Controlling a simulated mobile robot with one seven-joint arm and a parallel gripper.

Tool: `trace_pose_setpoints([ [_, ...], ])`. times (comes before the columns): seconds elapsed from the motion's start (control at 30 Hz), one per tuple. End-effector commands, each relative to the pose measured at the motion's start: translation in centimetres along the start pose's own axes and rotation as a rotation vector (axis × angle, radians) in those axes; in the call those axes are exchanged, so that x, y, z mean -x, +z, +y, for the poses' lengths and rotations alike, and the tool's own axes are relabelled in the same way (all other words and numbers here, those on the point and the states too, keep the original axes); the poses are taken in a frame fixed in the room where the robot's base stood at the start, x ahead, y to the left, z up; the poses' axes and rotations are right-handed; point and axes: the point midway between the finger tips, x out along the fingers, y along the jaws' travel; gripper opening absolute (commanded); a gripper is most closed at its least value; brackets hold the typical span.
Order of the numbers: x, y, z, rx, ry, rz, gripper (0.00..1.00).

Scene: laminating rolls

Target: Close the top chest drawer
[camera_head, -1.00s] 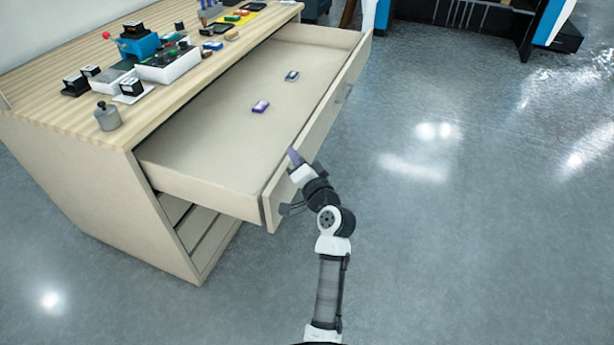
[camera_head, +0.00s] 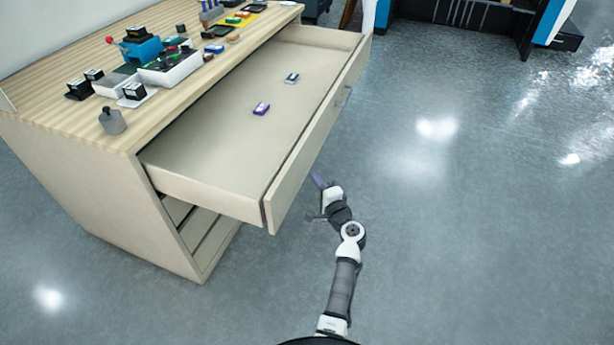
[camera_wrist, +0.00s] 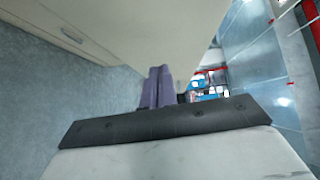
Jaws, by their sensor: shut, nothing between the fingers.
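The top chest drawer (camera_head: 225,160) is pulled far out of the wooden chest (camera_head: 100,190) in the head view. Its front panel (camera_head: 292,178) faces right, with a small handle (camera_head: 343,97) toward the far end. A purple item (camera_head: 261,109) and a small dark-blue item (camera_head: 292,77) lie inside it. My gripper (camera_head: 318,180) is to the right of the front panel, apart from it in the head view. In the wrist view its purple fingers (camera_wrist: 156,88) are together and empty, with a pale panel in front of them.
The chest top holds a blue device (camera_head: 140,48), a white box with knobs (camera_head: 170,66), a grey weight (camera_head: 112,121) and several small items. Open grey floor (camera_head: 450,220) lies to the right. A blue and black unit (camera_head: 480,20) stands at the back.

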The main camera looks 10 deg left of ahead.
Motion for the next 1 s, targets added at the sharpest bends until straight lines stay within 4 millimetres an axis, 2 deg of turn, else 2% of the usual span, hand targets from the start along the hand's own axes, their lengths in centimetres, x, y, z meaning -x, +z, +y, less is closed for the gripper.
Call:
trace_pose_setpoints([
  [0.03, -0.6, 1.0, -0.2, -0.002, 0.003, -0.007, 0.00],
  [0.2, -1.9, 2.2, -0.1, -0.001, 0.002, -0.004, 0.00],
  [0.77, -2.4, 2.8, 0.1, 0.000, 0.002, -0.003, 0.00],
  [1.0, -4.2, 4.8, 0.2, 0.002, 0.001, -0.009, 0.00],
])
